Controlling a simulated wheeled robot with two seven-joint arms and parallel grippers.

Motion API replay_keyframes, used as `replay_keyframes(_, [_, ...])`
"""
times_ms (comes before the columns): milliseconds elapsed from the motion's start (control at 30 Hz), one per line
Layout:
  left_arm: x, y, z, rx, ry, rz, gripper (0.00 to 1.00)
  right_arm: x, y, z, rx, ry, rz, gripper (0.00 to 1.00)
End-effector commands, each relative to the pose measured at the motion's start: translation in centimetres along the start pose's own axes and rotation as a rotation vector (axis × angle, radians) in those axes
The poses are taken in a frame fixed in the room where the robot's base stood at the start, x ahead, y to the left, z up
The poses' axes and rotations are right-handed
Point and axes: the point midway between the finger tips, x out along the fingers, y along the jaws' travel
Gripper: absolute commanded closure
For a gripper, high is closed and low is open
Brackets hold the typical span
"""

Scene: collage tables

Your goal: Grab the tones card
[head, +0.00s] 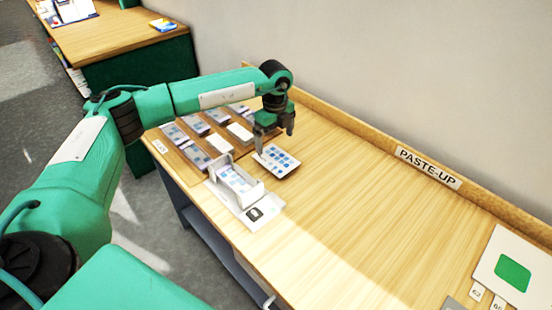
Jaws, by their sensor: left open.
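A white card with a grid of blue squares in several tones (281,166) lies at the back left of the paste-up table; no name on it is legible. It looks like the tones card. My left gripper (274,140) is open, pointing down at the far edge of this card. Its fingers are apart, with nothing seen held between them. I cannot tell whether they touch the card. My right gripper is out of view.
A white open holder (258,194) with blue-patterned cards stands left of the card. Several small card stacks fill a wooden rack behind it, partly under my arm. A white board with a green square (512,273) lies at the right. The table's middle is clear; a raised ledge (370,137) runs along the wall.

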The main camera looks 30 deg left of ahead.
Motion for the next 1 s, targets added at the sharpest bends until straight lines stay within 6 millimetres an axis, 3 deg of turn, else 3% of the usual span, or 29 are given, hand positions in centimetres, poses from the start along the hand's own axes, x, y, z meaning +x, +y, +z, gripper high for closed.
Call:
replay_keyframes(267, [2.2,0.0,-0.1,0.001,0.002,0.001,0.00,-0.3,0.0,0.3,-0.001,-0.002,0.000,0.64])
replay_keyframes(500, [5.7,-0.2,-0.2,0.002,0.002,0.001,0.00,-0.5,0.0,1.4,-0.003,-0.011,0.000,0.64])
replay_keyframes(800, [6.5,-0.3,-0.1,0.002,0.002,-0.002,0.00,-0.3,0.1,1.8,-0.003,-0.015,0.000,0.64])
replay_keyframes(833, [6.5,-0.3,-0.1,0.002,0.002,-0.002,0.02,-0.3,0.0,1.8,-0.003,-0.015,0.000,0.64])
replay_keyframes(1000, [6.4,-0.2,-0.1,0.002,0.002,-0.002,0.35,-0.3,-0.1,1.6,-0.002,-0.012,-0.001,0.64])
